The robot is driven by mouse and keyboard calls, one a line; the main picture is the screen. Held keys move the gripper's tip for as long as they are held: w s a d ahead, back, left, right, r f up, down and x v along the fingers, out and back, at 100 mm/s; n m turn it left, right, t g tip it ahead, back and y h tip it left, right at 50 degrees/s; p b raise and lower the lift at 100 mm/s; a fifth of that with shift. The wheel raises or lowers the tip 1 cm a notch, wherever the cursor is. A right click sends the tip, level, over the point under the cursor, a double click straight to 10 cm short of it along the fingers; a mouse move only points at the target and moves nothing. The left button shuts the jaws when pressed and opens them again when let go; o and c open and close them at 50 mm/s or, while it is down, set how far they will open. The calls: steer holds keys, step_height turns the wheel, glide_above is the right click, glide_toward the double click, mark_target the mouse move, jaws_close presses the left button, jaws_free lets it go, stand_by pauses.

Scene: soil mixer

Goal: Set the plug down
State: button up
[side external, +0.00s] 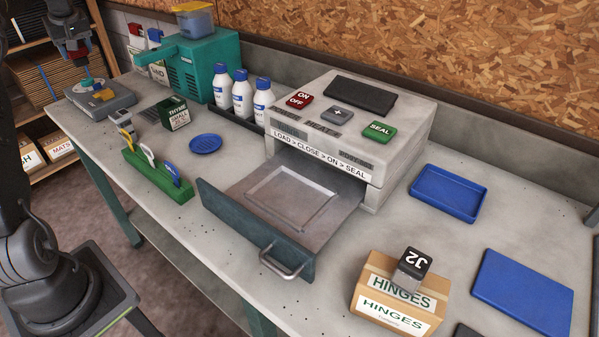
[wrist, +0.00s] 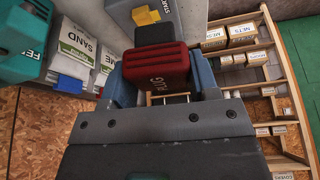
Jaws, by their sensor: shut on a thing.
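A red plug (wrist: 155,66) with a dark top and the letters PLUG on it sits between my gripper's blue-grey fingers in the wrist view. My gripper (side external: 76,52) is shut on it at the upper left of the side view, raised in the air. In that view only a small red part of the plug (side external: 77,54) shows. Below it, a grey unit (side external: 118,101) with a yellow part and a teal part on top lies at the bench's left end. A gap between plug and unit shows in the side view.
Right of the unit stand a teal machine (side external: 205,66), sand packs (side external: 157,70), white bottles (side external: 242,98), a dark green box (side external: 174,113) and a green rack (side external: 158,178). A sealer (side external: 352,130) has its drawer (side external: 258,232) pulled out. Shelving (wrist: 288,85) stands beyond the bench's left end.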

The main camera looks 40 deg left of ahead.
steer(key=w+d+m+t+h, duration=0.15)
steer(key=w+d+m, duration=0.45)
steer(key=w+d, duration=0.9)
steer(key=w+d+m+t+h, duration=0.15)
steer(key=w+d+m, duration=0.35)
steer(key=w+d, duration=1)
steer(key=d+m+h, duration=0.1)
steer(key=d+m, duration=0.2)
steer(key=d, duration=0.9)
steer(key=s+d+m+h, duration=0.1)
steer(key=d+m, duration=0.2)
steer(key=d, duration=1)
steer(key=d+m, duration=0.3)
steer(key=d, duration=0.9)
steer(key=shift+s+d+f+t+h, duration=0.15)
steer(key=shift+s+t+h, duration=0.15)
steer(key=shift+s+h, duration=0.1)
steer(key=s+d+m+g+h, duration=0.1)
steer(key=s+d+m, duration=0.3)
steer(key=d, duration=0.6)
steer(key=s+d+m+h, duration=0.15)
steer(key=s+d, duration=0.35)
steer(key=d, duration=0.6)
steer(key=shift+y, duration=0.25)
steer(key=shift+a+f, duration=0.2)
steer(key=shift+f, duration=5.05)
steer(key=shift+a+f, duration=0.2)
steer(key=shift+f, duration=5.05)
